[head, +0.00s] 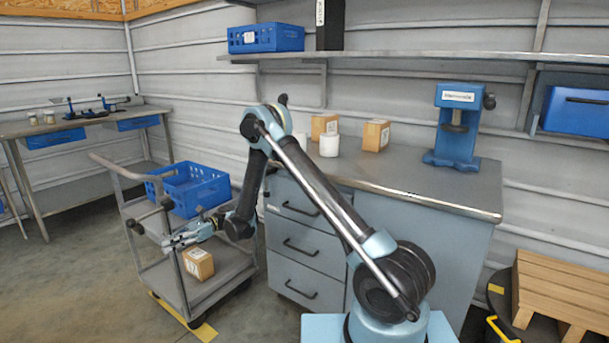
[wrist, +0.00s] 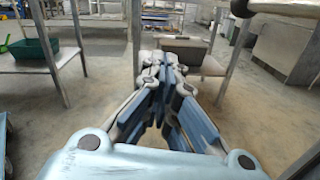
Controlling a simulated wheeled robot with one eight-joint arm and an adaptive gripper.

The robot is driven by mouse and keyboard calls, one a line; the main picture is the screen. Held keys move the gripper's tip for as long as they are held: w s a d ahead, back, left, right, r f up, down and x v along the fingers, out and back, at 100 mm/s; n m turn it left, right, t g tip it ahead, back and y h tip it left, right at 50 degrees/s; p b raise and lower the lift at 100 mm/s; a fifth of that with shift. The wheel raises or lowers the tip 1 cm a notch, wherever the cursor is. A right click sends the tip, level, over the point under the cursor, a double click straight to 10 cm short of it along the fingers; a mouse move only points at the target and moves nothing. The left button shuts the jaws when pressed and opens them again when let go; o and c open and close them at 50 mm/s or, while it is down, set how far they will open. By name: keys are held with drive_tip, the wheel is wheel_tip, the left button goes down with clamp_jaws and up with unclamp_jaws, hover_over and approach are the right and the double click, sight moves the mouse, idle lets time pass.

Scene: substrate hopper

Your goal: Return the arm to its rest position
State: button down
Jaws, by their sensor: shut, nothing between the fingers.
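My gripper (head: 188,235) is at the end of my outstretched arm, over the near side of the grey cart (head: 232,264) in the head view. It points to the left. In the wrist view my gripper (wrist: 163,70) is shut, with its blue-padded fingers together at the tips and nothing between them. My arm bends up at the elbow and reaches down to the left. A cardboard box (head: 198,263) sits on the cart's lower shelf, just below my gripper and apart from it.
A blue crate (head: 190,188) stands on the cart's upper level, close behind my gripper. The cart's upright posts are near it. A workbench (head: 420,182) with boxes, a white jar (head: 329,146) and a blue press (head: 455,128) stands behind my arm. Open floor lies at left.

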drive_tip(key=w+d+r+n+t, duration=0.2)
drive_tip(key=w+d+r+t, duration=0.4)
drive_tip(key=d+r, duration=0.65)
drive_tip(key=d+r+n+t+h, duration=0.1)
drive_tip(key=d+r+t, duration=0.1)
drive_tip(key=d, duration=0.6)
drive_tip(key=d+r+n+t+h, duration=0.1)
drive_tip(key=d+r+t+h, duration=0.15)
drive_tip(key=d, duration=0.65)
drive_tip(key=s+d+f+n+t+h, duration=0.1)
drive_tip(key=s+d+f+n+h, duration=0.1)
drive_tip(key=s+d, duration=0.4)
drive_tip(key=s+d+f+n+t+h, duration=0.2)
drive_tip(key=s+d, duration=0.5)
drive_tip(key=d, duration=1)
drive_tip(key=s+d+f+n+t+h, duration=0.2)
drive_tip(key=s+d+f+h, duration=0.2)
drive_tip(key=s+d, duration=0.3)
drive_tip(key=d, duration=0.5)
drive_tip(key=shift+d+f, duration=0.15)
drive_tip(key=shift+d, duration=0.05)
drive_tip(key=shift+s+t, duration=0.1)
drive_tip(key=shift+t, duration=0.15)
